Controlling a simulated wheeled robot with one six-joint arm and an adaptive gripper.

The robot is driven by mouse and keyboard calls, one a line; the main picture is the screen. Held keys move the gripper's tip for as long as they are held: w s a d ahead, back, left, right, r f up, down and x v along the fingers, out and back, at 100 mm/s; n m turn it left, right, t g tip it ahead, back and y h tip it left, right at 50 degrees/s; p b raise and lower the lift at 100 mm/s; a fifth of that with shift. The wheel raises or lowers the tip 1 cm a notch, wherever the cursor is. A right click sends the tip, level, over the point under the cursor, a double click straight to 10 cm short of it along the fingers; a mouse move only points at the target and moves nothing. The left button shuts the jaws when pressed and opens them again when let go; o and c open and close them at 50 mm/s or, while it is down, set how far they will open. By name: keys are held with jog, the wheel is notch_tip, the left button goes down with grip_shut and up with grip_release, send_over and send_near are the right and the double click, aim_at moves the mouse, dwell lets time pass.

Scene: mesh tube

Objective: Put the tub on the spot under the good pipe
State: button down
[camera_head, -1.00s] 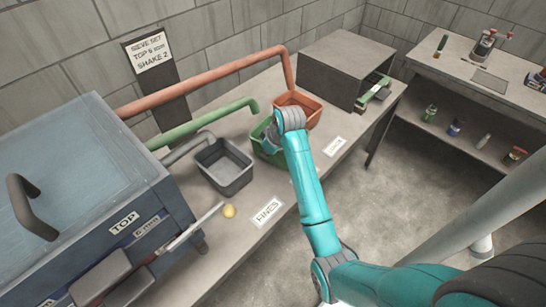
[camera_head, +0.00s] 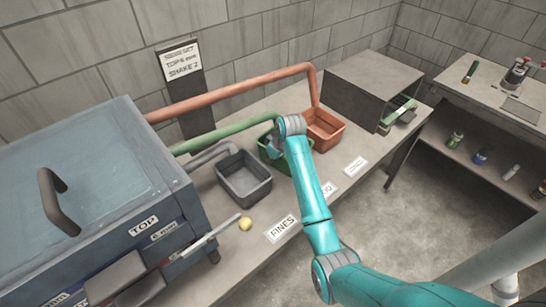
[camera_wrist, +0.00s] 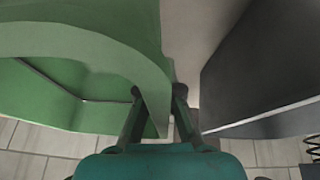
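Three tubs stand in a row on the bench: a grey tub (camera_head: 243,190) under the grey pipe (camera_head: 212,158), a green tub (camera_head: 266,158) partly hidden by my arm, and an orange tub (camera_head: 325,132) under the orange pipe (camera_head: 240,92). The green pipe (camera_head: 225,133) runs to above the green tub. My gripper (camera_head: 275,146) is at the green tub. In the wrist view the green tub (camera_wrist: 60,88) fills the left; its wall passes between my gripper's (camera_wrist: 158,94) parted fingers. Firm contact on both sides is not clear. The grey tub (camera_wrist: 265,70) is at right.
A blue sieve machine (camera_head: 80,180) stands at left, a yellow ball (camera_head: 245,223) beside it. A FINES card (camera_head: 282,228) lies before the grey tub; other cards are small or partly hidden. A wall sign (camera_head: 182,62) hangs behind. A grey box (camera_head: 370,85) stands right of the tubs.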

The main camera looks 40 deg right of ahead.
jog(key=shift+f, duration=0.2)
jog(key=c, duration=1.2)
grip_release()
jog(key=shift+c, duration=0.2)
jog(key=v, duration=1.2)
